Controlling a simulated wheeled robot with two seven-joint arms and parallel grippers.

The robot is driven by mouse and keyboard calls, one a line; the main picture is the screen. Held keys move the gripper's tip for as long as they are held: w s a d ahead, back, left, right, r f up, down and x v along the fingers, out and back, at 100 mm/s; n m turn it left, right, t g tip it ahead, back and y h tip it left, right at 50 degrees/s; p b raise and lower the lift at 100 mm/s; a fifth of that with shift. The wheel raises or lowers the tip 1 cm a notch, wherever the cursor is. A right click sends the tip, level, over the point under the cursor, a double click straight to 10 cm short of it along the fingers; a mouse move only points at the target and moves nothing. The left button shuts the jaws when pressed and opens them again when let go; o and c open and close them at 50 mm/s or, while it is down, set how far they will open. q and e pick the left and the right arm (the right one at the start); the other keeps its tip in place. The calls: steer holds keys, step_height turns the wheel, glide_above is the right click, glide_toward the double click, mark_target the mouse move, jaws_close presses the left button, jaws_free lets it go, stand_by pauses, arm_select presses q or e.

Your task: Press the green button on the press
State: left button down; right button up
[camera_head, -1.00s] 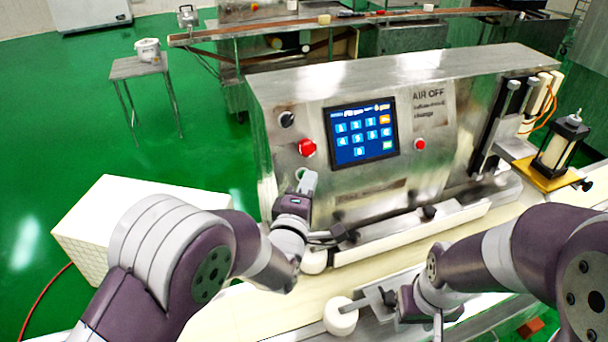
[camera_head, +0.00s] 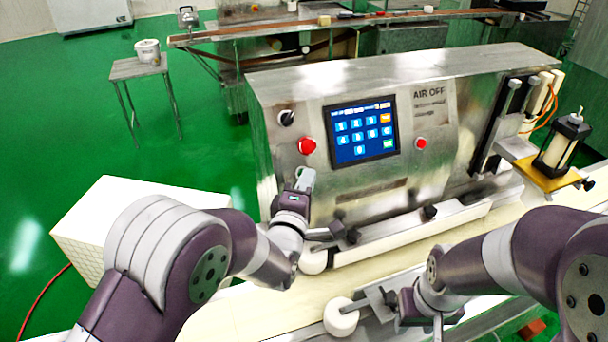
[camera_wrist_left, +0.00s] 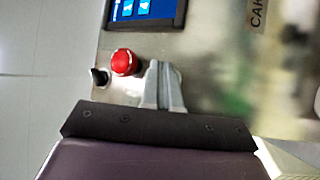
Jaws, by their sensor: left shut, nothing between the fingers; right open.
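The press (camera_head: 400,85) is a steel machine with a blue touchscreen, shown in the head view. On its front left are a black knob (camera_head: 287,118) and a red button (camera_head: 307,146); the red button also shows in the left wrist view (camera_wrist_left: 124,62). The green button, just below the red one, is hidden behind my left gripper (camera_head: 305,173). That gripper is shut and empty, its fingertips (camera_wrist_left: 160,68) at the panel; I cannot tell whether they touch. My right gripper (camera_head: 368,300) is open over the conveyor, beside a white round piece (camera_head: 340,317).
A second red button (camera_head: 420,144) sits right of the screen (camera_head: 361,132). A pale conveyor (camera_head: 240,318) runs along the front, with another white piece (camera_head: 313,261) under my left wrist. A white box (camera_head: 110,215) stands at left.

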arm_select(q)
steer(key=shift+w+a+f+b, duration=0.2)
steer(key=shift+w+b, duration=0.1)
steer(key=shift+b, duration=0.15)
stand_by(0.4)
steer(key=shift+d, duration=0.1)
steer(key=shift+s+d+r, duration=0.2)
steer(key=shift+s+r, duration=0.15)
steer(key=shift+s, duration=0.3)
steer(key=s, duration=0.1)
steer(key=s+d+r+p, duration=0.1)
steer(key=s+r, duration=0.1)
steer(key=s, duration=0.1)
steer(key=shift+d+r+p, duration=0.15)
steer(key=shift+d+p, duration=0.15)
steer(key=shift+d, duration=0.1)
stand_by(0.7)
